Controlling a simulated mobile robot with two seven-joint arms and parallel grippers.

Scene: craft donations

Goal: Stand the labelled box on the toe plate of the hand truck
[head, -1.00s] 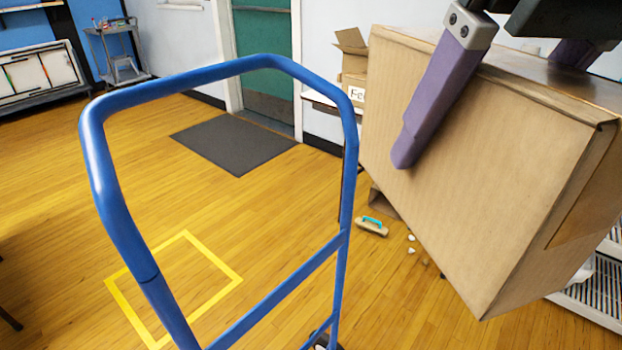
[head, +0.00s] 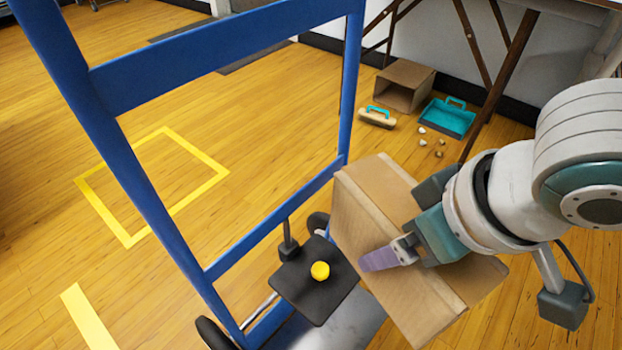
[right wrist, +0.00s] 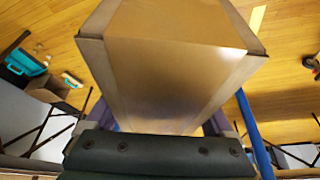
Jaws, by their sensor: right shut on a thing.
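The brown cardboard box (head: 372,215) is gripped by my right gripper (head: 405,248) at the right of the head view. One purple finger lies across a side of the box; the other is hidden behind it. The box is tilted, and no label shows on its visible faces. It also fills the middle of the right wrist view (right wrist: 180,60). The blue hand truck (head: 215,55) stands left of the box. Its grey metal toe plate (head: 352,328) is partly visible, just left of the box's lower part. I cannot tell whether they touch. My left gripper is out of view.
A dark square plate with a yellow knob (head: 320,270) sits above the toe plate, close to the box. Behind lie an open carton (head: 404,86), a brush (head: 377,118), a teal dustpan (head: 448,117) and small scraps under a table. Yellow-taped floor (head: 150,185) at left is clear.

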